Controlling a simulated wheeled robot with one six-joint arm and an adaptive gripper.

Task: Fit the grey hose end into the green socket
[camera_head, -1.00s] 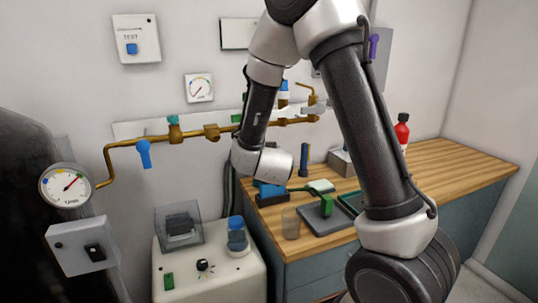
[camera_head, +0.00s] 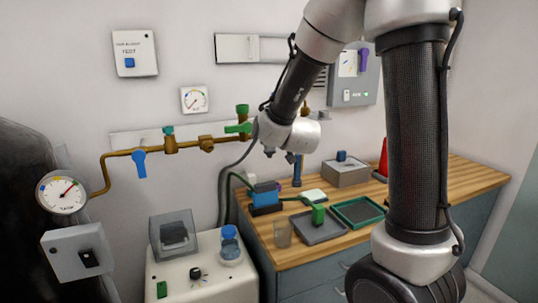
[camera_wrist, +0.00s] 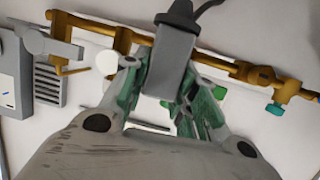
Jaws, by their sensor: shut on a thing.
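In the wrist view my gripper (camera_wrist: 160,95) is shut on a grey block-shaped hose end (camera_wrist: 171,62). Its dark collar and hose run off past the top edge. A grey hose (camera_head: 238,163) hangs from beside the wrist. I cannot tell which green part is the socket.
The brass pipe (camera_head: 186,146) runs along the wall with a blue-handled valve (camera_head: 139,163). Below, the wooden counter (camera_head: 335,242) holds a blue device (camera_head: 265,195), a grey tray (camera_head: 320,232) and a green-rimmed tray (camera_head: 358,212). A white cabinet (camera_head: 205,272) stands left.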

